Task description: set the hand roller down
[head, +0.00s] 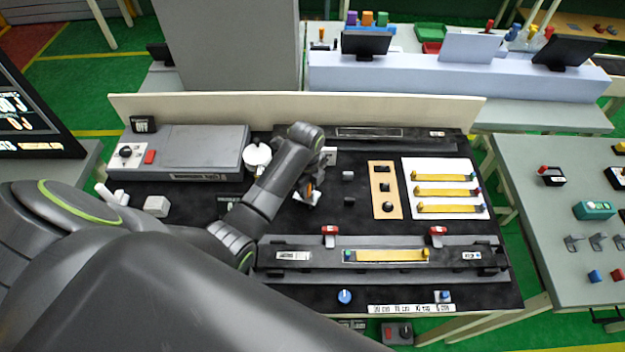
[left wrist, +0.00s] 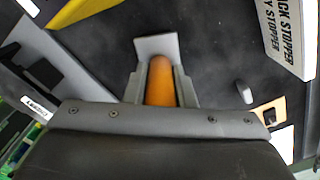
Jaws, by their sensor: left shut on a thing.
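My left gripper (head: 310,186) is over the middle of the dark bench, left of the wooden button plate. It is shut on the hand roller, whose orange handle (left wrist: 160,84) stands between the fingers in the left wrist view. Only a bit of the roller shows in the head view; my arm and gripper hide most of it. A pale grey piece (left wrist: 157,45) lies just beyond the handle; I cannot tell whether the roller touches it. My right gripper is not in view.
A wooden plate (head: 376,168) with dark parts and a white sheet (head: 409,174) with yellow strips lie to the right. A long grey fixture (head: 440,252) with red clamps runs along the front. A grey box (head: 205,140) stands at the back left.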

